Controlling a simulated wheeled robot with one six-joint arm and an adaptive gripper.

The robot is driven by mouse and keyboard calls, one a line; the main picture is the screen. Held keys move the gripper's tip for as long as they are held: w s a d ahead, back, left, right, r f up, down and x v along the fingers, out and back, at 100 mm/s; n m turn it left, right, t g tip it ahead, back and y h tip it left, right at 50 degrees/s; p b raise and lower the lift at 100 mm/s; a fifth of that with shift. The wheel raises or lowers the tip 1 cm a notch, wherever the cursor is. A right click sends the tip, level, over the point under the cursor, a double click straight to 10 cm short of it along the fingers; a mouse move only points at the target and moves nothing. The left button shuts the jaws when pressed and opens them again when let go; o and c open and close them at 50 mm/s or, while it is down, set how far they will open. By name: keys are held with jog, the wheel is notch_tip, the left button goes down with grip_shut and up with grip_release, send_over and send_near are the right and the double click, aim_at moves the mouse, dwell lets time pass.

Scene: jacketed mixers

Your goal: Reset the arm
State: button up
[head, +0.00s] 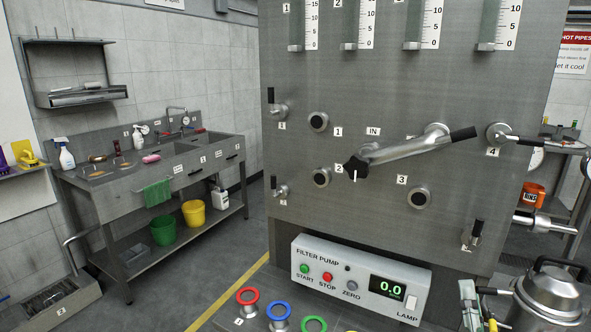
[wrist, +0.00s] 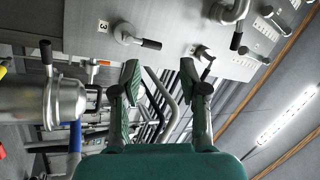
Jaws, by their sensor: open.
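My gripper (wrist: 160,75) shows in the wrist view. Its two green-padded fingers stand well apart, and nothing is between them. Behind the gap are dark pipes and rails, out of reach of the fingertips as far as I can tell. A grey metal panel (wrist: 175,25) with black-handled valves runs along the top of this view, apart from the fingers.
In the head view a large panel (head: 340,215) carries knobs and a lever valve (head: 410,150). Below is a filter pump box (head: 360,280) reading 0.0. A lidded metal vessel (head: 548,297) stands lower right.

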jog(key=s+a+f+n+g+y, duration=0.1)
jog(key=s+a+f+n+y, duration=0.25)
jog(key=s+a+f, duration=0.4)
jog(key=s+a+f+n+g+y, duration=0.15)
jog(key=s+a+f+n, duration=0.3)
jog(key=s+f, duration=0.5)
jog(key=s+a+f+n+g+y, duration=0.1)
jog(key=s+f+n, duration=0.1)
jog(key=s, duration=0.4)
jog(key=s+a+f+n+g+y, duration=0.1)
jog(key=s+a+f+n, duration=0.1)
jog(key=s+n, duration=0.2)
jog(key=s+a+f+n+g+y, duration=0.1)
jog(key=s+f+n, duration=0.1)
jog(key=s, duration=0.7)
jog(key=shift+s+a+f+n, duration=0.25)
jog(key=shift+s+f+n, duration=0.1)
jog(key=shift+n, duration=0.15)
